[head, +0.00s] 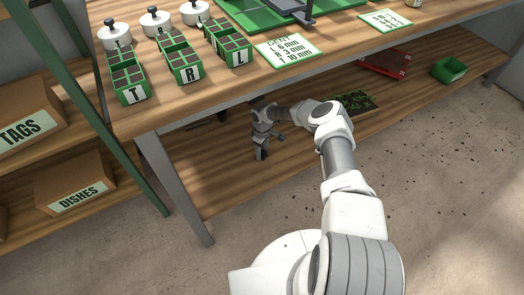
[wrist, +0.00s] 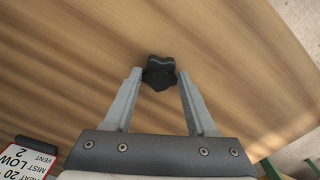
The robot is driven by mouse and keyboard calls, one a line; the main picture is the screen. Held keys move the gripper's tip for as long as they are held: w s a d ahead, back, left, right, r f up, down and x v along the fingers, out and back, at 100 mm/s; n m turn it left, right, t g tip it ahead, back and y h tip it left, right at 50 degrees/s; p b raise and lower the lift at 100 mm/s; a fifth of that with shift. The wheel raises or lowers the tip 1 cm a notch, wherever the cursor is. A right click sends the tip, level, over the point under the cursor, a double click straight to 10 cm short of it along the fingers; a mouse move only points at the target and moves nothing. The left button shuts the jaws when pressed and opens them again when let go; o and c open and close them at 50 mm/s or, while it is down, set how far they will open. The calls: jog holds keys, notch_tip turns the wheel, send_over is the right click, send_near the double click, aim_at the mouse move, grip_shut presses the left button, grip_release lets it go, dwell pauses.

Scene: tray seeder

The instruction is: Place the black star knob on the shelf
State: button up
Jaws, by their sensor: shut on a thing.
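The black star knob (wrist: 159,72) is held between the fingertips of my gripper (wrist: 160,80) in the wrist view, with wooden boards behind it. In the head view my gripper (head: 261,154) points down over the lower wooden shelf (head: 225,196), beneath the bench top. The knob is too small to make out clearly there. I cannot tell whether the knob touches the wood.
The bench top (head: 340,45) overhangs my forearm, and a grey leg (head: 178,185) stands left of my gripper. A dark tray with green specks (head: 358,100), a red item (head: 385,64) and a green bin (head: 449,70) sit further right. A red-edged card (wrist: 22,160) shows in the wrist view.

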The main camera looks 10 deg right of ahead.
aim_at(262, 151)
jog(key=o, duration=1.4)
jog(key=shift+c, duration=0.2)
notch_tip(262, 151, up, 8)
jog(key=p, duration=0.3)
jog(key=shift+f+p, duration=0.15)
jog(key=shift+p, duration=0.15)
